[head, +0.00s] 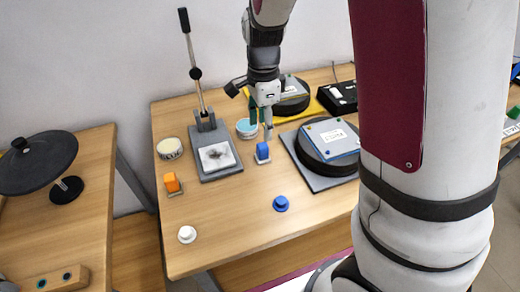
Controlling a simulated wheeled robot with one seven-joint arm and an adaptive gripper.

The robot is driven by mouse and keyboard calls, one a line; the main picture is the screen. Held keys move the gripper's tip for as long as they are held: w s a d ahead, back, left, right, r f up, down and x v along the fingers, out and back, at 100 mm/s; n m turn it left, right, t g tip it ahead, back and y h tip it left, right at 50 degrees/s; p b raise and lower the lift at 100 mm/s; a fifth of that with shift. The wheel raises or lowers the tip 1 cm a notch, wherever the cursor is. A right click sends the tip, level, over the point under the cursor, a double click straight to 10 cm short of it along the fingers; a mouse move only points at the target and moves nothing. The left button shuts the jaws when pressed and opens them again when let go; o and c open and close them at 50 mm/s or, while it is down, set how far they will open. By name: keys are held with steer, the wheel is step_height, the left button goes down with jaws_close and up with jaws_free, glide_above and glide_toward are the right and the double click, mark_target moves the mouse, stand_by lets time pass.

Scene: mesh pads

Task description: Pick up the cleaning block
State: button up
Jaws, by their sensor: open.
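A small blue block (263,151) stands on a light base on the wooden table, near the middle. A small orange block (172,182) stands on a similar base near the table's left edge. The picture does not label either one as the cleaning block. My gripper (261,122) points down above the blue block, with its fingertips close to the block's top. It is open, and I see nothing between the fingers. Whether a fingertip touches the block is too small to tell.
A grey lever press (205,120) stands left of the gripper. A teal-topped tub (247,127) sits just behind it. A round black stand with a blue-edged pad (331,138) is to the right. A blue knob (281,203) and a white knob (187,234) lie in front. The table's front middle is mostly clear.

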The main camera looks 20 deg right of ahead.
mark_target(263, 146)
step_height(263, 146, down, 10)
steer(key=shift+s+r+b, duration=0.1)
steer(key=shift+r+b, duration=0.15)
steer(key=shift+b, duration=0.05)
jaws_close()
